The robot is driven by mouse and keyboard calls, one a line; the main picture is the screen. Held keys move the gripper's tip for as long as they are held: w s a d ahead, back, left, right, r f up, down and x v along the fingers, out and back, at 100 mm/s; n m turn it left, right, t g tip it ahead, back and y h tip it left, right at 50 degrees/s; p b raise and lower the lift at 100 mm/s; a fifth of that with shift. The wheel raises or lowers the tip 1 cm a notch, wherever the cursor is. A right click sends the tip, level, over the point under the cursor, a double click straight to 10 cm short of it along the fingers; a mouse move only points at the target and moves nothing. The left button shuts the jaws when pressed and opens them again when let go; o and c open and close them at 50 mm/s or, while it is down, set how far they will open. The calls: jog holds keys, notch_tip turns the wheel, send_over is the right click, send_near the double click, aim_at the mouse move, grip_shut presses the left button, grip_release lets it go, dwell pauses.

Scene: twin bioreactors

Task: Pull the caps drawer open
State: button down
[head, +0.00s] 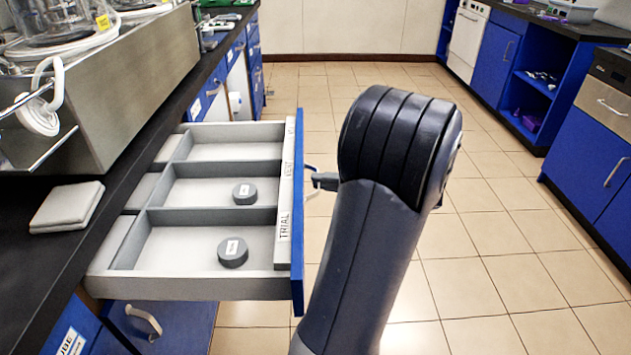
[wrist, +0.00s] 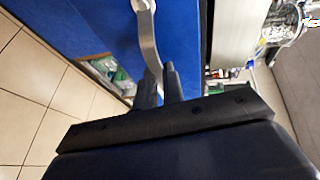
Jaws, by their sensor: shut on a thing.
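The caps drawer (head: 190,287) stands pulled out from under the left counter in the head view, its blue front facing right. It is grey inside, split into compartments, with a strip reading "TRIAL" and "VENT" along its front. Two dark round caps lie inside, one in the near compartment (head: 233,253) and one in the middle compartment (head: 245,194). My gripper (head: 318,181) is at the drawer's handle, partly hidden behind my arm. In the wrist view the gripper fingers (wrist: 160,85) are shut on the silver drawer handle (wrist: 147,35) in front of the blue drawer face.
The black counter (head: 70,235) on the left carries a steel unit (head: 140,80) and a stack of pale square pads (head: 67,206). Blue cabinets (head: 590,150) line the right side. The tiled floor (head: 490,240) between is clear.

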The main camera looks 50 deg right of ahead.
jog(key=shift+s, duration=0.1)
jog(key=c, duration=1.5)
grip_release()
jog(key=p+v, duration=0.2)
jog(key=v, duration=0.8)
jog(key=shift+s+d, duration=0.15)
jog(key=shift+s, duration=0.25)
jog(key=shift+w, duration=0.1)
jog(key=b+x, duration=0.2)
jog(key=x, duration=0.9)
jog(key=shift+w+a+r, duration=0.1)
jog(key=shift+w+a, duration=0.1)
